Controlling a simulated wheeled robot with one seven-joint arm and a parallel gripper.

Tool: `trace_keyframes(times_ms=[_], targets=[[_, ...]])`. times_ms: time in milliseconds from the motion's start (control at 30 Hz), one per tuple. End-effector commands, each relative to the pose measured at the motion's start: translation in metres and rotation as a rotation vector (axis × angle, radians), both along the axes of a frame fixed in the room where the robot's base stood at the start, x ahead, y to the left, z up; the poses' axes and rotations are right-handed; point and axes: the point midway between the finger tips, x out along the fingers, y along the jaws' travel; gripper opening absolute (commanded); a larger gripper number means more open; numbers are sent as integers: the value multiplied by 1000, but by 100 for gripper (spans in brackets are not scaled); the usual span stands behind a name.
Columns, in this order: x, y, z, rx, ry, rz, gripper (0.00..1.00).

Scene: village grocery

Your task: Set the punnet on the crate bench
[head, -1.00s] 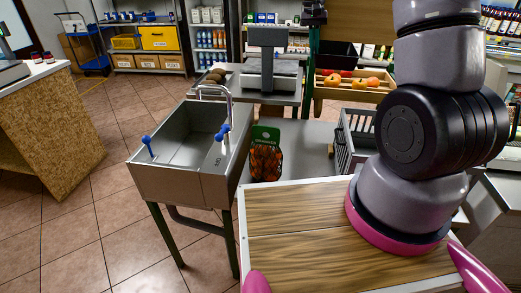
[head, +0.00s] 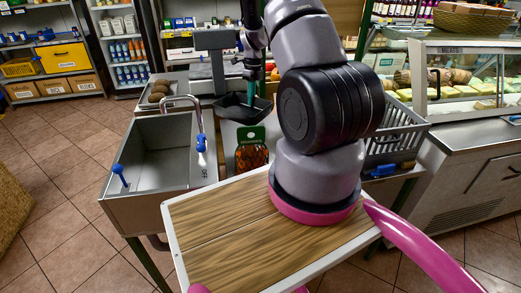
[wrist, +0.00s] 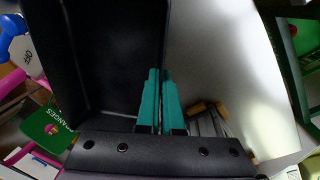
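The punnet (head: 243,108) is a dark, shallow tray with sloping sides, and its visible inside looks empty. My gripper (head: 250,88) points down with its teal fingers shut on the punnet's edge. In the wrist view my gripper (wrist: 160,100) pinches the wall of the punnet (wrist: 105,50), which hangs to the left of the fingers. In the head view the punnet appears over the grey bench (head: 228,134), behind the oranges bag. I cannot tell the gap between punnet and bench. A grey slatted crate (head: 397,135) stands at the bench's right, partly hidden by my arm.
A net bag of oranges (head: 251,156) with a green label stands on the bench in front of the punnet. A steel sink (head: 150,185) with a tap is on the left. A scale (head: 215,40) is behind. A glass deli case (head: 465,90) stands right.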

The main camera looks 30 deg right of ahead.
Motion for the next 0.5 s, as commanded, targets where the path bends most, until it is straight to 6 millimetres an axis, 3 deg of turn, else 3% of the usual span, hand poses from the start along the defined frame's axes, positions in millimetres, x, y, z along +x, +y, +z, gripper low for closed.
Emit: trace_keyframes(times_ms=[100,200,333,500], targets=[[-13,-27,-29,0,4,-368,0],[-21,-43,-45,0,2,-597,0],[-27,-54,-58,0,0,-760,0],[-29,-56,-87,2,2,-806,0]])
